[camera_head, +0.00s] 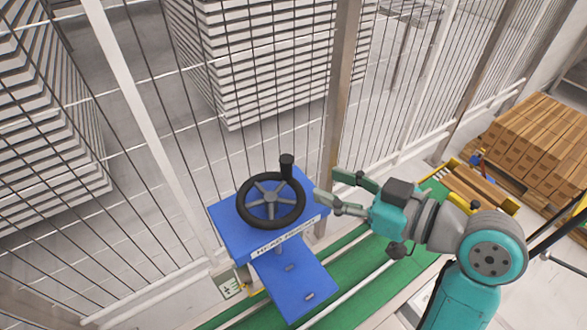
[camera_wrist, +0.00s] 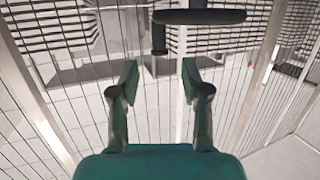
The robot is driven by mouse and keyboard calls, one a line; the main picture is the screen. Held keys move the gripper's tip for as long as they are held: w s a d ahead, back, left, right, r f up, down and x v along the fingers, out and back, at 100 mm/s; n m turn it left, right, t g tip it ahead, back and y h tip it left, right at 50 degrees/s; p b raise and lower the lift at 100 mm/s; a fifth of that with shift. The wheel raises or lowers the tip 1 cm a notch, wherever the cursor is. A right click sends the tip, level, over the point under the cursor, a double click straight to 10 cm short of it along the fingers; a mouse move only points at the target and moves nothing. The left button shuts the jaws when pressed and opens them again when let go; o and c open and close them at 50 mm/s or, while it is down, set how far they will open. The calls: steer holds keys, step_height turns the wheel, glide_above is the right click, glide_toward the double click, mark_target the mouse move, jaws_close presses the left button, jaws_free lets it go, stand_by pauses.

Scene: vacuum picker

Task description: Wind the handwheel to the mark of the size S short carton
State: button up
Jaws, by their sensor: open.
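The handwheel (camera_head: 270,197) has a black rim and grey spokes and lies flat on top of a blue stand (camera_head: 231,228). Its upright black handle (camera_head: 287,165) is on the far side of the rim. My gripper (camera_head: 326,183) is open and empty, just right of the wheel, with its fingers pointing at the handle side. In the wrist view, the wheel rim (camera_wrist: 200,17) is at the top and the handle (camera_wrist: 159,40) hangs down, ahead of and between my open fingertips (camera_wrist: 159,72). A small marked plate (camera_head: 229,286) is on the stand's side; its marks are too small to read.
A wire fence (camera_head: 262,140) runs close behind the stand, with stacked pale sheets (camera_head: 260,70) beyond it. A white label (camera_head: 285,238) is on the stand's front edge. A green floor strip (camera_head: 350,268) runs below. Brown cartons (camera_head: 540,150) are stacked at the right.

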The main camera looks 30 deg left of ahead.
mark_target(287, 168)
steer(key=a, duration=0.3)
steer(key=w+a+f+g+h, duration=0.1)
steer(key=a, duration=0.3)
steer(key=w+a+f+n+h, duration=0.1)
steer(key=a, duration=0.2)
steer(key=shift+w+a+g, duration=0.1)
steer(key=shift+a+g, duration=0.1)
steer(key=shift+g, duration=0.2)
jaws_close()
